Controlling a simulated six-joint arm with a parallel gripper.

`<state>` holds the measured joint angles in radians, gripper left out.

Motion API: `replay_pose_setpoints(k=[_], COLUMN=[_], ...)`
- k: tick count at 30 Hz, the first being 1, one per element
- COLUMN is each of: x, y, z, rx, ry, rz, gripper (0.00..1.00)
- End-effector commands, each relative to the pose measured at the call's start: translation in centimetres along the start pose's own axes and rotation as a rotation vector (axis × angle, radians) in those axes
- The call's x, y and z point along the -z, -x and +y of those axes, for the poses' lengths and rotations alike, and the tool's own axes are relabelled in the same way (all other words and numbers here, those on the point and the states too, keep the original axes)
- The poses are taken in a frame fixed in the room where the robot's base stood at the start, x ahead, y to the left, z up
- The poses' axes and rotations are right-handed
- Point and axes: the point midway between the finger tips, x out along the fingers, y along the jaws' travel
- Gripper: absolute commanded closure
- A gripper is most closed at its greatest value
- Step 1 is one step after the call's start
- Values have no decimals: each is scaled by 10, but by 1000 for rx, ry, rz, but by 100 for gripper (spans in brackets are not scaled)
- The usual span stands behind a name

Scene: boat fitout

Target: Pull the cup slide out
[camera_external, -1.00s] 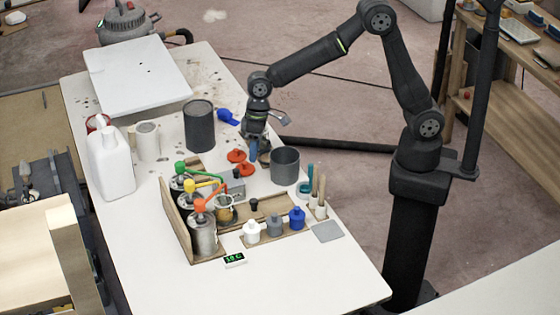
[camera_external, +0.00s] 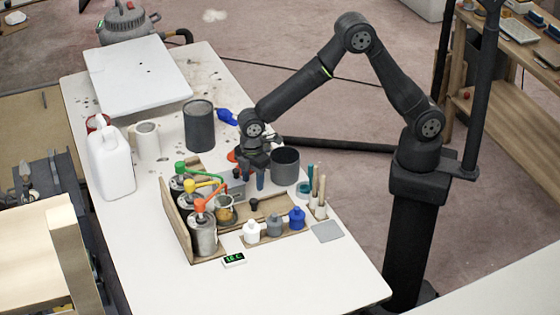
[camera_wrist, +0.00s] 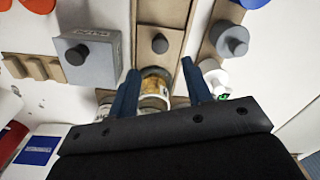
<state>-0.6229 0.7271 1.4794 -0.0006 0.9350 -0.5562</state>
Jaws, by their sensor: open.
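The slide looks like a narrow wooden strip (camera_wrist: 162,12) with a dark round knob (camera_wrist: 159,44); the knob also shows in the external view (camera_external: 253,204). A glass cup with yellowish contents (camera_wrist: 155,83) stands in line with it, partly hidden behind my gripper's body. In the external view the cup (camera_external: 227,214) is beneath the pump spouts. My gripper (camera_external: 252,180) is open and empty, pointing down above the bench behind the knob. In the wrist view its two blue fingers (camera_wrist: 162,76) frame the cup, with the knob beyond the tips, apart from them.
A grey box with a knob (camera_wrist: 90,58) is left of the slide in the wrist view. Pump cans with green, yellow and orange (camera_external: 201,205) heads stand in a wooden rack. White, grey and blue bottles (camera_external: 297,218) stand on a board. A grey pot (camera_external: 285,168) is close to my gripper.

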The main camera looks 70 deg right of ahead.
Motion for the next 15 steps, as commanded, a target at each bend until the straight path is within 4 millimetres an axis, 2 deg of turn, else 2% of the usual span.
replay_pose_setpoints(k=[3, 9, 15], x=[-1, -1, 0], y=[-28, -67, -90], z=[-1, -1, 0], rx=[3, 2, 1], ry=[-1, -1, -1], rz=[-4, -3, -1], gripper=[55, 55, 55])
